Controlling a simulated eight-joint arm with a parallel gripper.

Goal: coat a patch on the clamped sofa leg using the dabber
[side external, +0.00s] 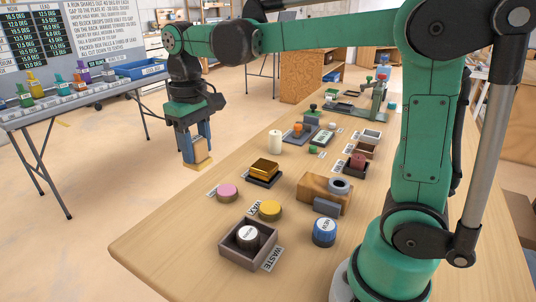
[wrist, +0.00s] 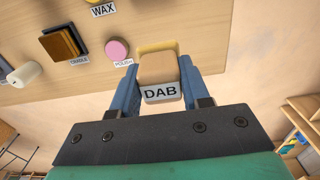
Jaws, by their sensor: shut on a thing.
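My gripper (side external: 196,147) is shut on the dabber (side external: 196,158), a pale wooden block with a yellowish pad at its bottom. In the wrist view the dabber (wrist: 160,70) shows a DAB label and sits between the blue fingers of my gripper (wrist: 158,78). It is held in the air by the bench's left edge, clear of the things on the bench. A green clamp-like fixture (side external: 379,100) stands at the far end of the bench. I cannot make out the sofa leg for certain there.
On the bench (side external: 165,235) are a WASTE tray (side external: 234,262), a pink pad (side external: 228,192), a yellow pad (side external: 270,210), a gold block on a dark cradle (side external: 265,168), a white candle-like cylinder (side external: 275,141) and a blue-sided jar (side external: 324,236). The near left bench corner is clear.

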